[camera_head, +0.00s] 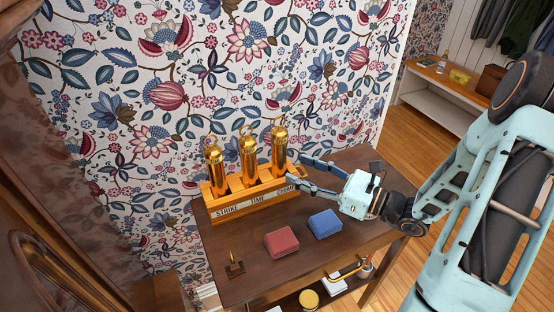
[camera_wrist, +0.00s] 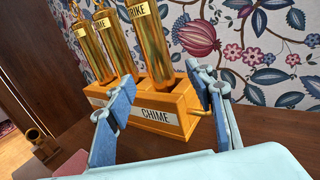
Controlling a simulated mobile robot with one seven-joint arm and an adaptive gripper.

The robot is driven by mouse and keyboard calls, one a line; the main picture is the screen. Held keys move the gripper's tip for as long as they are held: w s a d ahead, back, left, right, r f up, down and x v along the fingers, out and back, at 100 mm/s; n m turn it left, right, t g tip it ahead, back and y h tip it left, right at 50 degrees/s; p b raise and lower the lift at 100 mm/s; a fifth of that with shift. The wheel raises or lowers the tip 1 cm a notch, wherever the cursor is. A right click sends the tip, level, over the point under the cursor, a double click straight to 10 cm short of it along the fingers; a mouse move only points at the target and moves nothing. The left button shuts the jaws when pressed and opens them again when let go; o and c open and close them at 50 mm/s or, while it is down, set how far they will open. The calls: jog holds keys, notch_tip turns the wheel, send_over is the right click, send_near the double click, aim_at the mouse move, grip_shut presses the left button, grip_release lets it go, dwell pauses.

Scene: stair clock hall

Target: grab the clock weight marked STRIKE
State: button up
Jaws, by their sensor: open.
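A wooden rack (camera_head: 215,215) holds three brass weights; its front labels read STRIKE, TIME and CHIME from left to right. The weight marked "RIKE", the STRIKE weight (camera_wrist: 152,50), stands upright in the CHIME slot, nearest my gripper in the wrist view. It is the rightmost weight in the head view (camera_head: 279,147). The other two weights (camera_wrist: 92,50) (camera_wrist: 115,45) have labels ending in "IME", partly cut off or small. My gripper (camera_head: 297,168) is open and empty at the rack's right end, its fingers apart with the STRIKE weight beyond them in the wrist view (camera_wrist: 160,78).
A red box (camera_head: 281,242) and a blue box (camera_head: 325,223) lie on the dark table (camera_head: 240,285) in front of the rack. A small brass holder (camera_head: 235,265) stands at the front left. Patterned wallpaper (camera_head: 300,60) rises close behind the rack.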

aim_at(279, 159)
jog(key=shift+x, duration=3.55)
jog(key=shift+s+r, duration=0.1)
jog(key=shift+r, duration=0.05)
grip_shut()
jog(key=shift+r, duration=0.2)
